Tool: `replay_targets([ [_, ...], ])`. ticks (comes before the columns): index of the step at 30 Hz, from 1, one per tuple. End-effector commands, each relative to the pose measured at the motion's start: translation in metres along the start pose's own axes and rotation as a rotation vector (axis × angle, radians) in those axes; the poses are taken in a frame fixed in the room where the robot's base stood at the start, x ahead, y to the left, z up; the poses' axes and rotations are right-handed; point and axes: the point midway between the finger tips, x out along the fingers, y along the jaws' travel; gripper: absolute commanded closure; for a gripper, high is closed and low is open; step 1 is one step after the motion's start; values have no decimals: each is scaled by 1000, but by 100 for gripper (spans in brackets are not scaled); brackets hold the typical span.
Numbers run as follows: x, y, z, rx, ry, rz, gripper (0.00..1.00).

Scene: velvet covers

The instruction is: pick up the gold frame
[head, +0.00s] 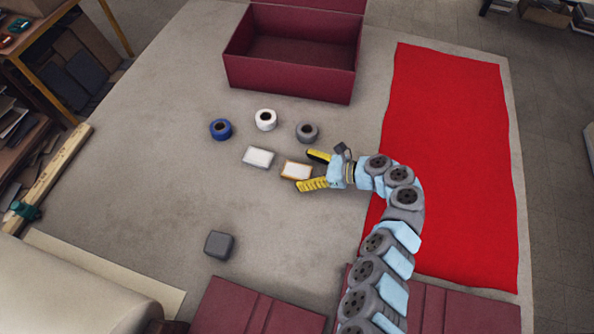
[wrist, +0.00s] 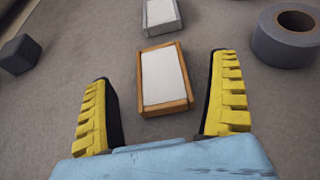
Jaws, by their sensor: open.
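The gold frame (head: 297,169) is a small flat block with a gold-brown rim and a white face, lying on the grey table covering. In the wrist view the gold frame (wrist: 165,78) lies ahead, between the lines of the two fingers and apart from both. My gripper (head: 308,170) is open and empty, with its yellow fingers spread on either side of the frame's near end. In the wrist view my gripper (wrist: 160,98) shows both ribbed yellow fingers wide apart. Nothing hides the frame's top.
A silver-white frame (head: 258,157) lies just left of the gold one. Grey (head: 307,132), white (head: 265,119) and blue (head: 220,129) rolls stand behind. A dark grey block (head: 218,245) sits front left. A maroon box (head: 290,75) stands at the back; red cloth (head: 450,160) lies right.

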Motion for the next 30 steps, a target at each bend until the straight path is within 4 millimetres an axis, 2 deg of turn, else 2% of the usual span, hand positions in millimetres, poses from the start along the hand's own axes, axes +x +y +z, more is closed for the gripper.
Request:
replay_targets([
  [9, 41, 2, 0, 3, -2, 4, 9],
  [18, 45, 1, 1, 1, -1, 1, 11],
  [25, 45, 1, 1, 1, -1, 1, 77],
  [30, 45, 1, 1, 1, -1, 1, 77],
])
